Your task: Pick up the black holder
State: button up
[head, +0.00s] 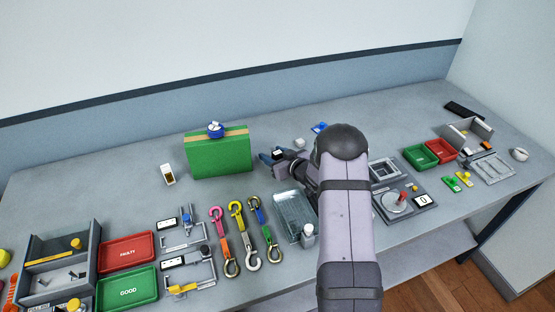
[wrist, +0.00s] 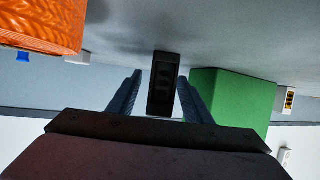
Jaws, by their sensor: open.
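The black holder (wrist: 164,84) is a dark upright block with a recessed face, in the middle of the wrist view. My gripper (wrist: 160,92) is open, with one finger on each side of the holder and a narrow gap showing at each side. I cannot tell how far the holder reaches in between the fingers. In the head view, my gripper (head: 271,158) is at the back middle of the bench, just right of the green box. A small dark piece by the fingertips there looks like the holder (head: 278,154), mostly hidden by the gripper.
The green box (head: 219,155) stands close beside my gripper and also shows in the wrist view (wrist: 235,96). An orange ribbed object (wrist: 42,24) is near in the wrist view. A clear tray (head: 292,217) and several hooks lie in front.

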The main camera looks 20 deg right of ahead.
jog(key=shift+w+a+f, duration=0.15)
jog(key=shift+w+f, duration=0.05)
jog(key=shift+w, duration=0.2)
jog(key=shift+c, duration=0.3)
grip_shut()
jog(key=shift+r, duration=0.1)
notch_tip(320, 180, up, 10)
jog(key=b, duration=0.1)
